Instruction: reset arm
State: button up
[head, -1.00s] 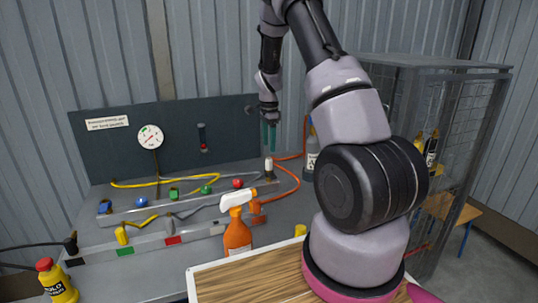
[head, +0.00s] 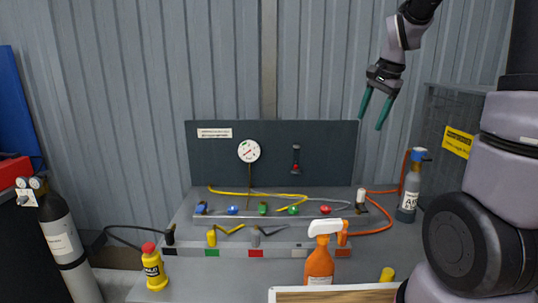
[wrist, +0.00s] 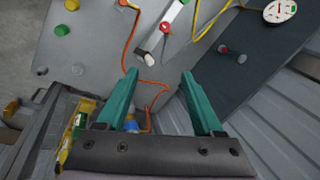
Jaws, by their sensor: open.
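My gripper (head: 376,110) is raised high at the upper right of the head view, in front of the corrugated wall. Its two green fingers are apart with nothing between them. In the wrist view my gripper (wrist: 158,95) shows open and empty, with the bench and its orange hose lying well beyond the fingertips. A blue-topped bottle (head: 409,190) stands below and to the right of my gripper in the head view, clear of it. In the wrist view part of that bottle shows blue beyond the fingers, mostly hidden.
The bench carries a gauge board (head: 330,165), a rail of coloured knobs (head: 275,217), an orange spray bottle (head: 319,262) and a yellow bottle (head: 153,267). A grey cylinder (head: 62,240) stands at left. A mesh cage (head: 440,110) stands at right. Space around my gripper is clear.

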jog(key=s+a+r+n+t, duration=0.2)
jog(key=s+r+n, duration=0.1)
jog(key=s, duration=0.7)
jog(key=s+a+r+n+t, duration=0.1)
jog(key=s+r+n, duration=0.3)
jog(key=s, duration=0.6)
jog(key=shift+s+a+r+n+t+y, duration=0.2)
jog(key=shift+a+n+t+y, duration=0.15)
jog(key=shift+a, duration=0.5)
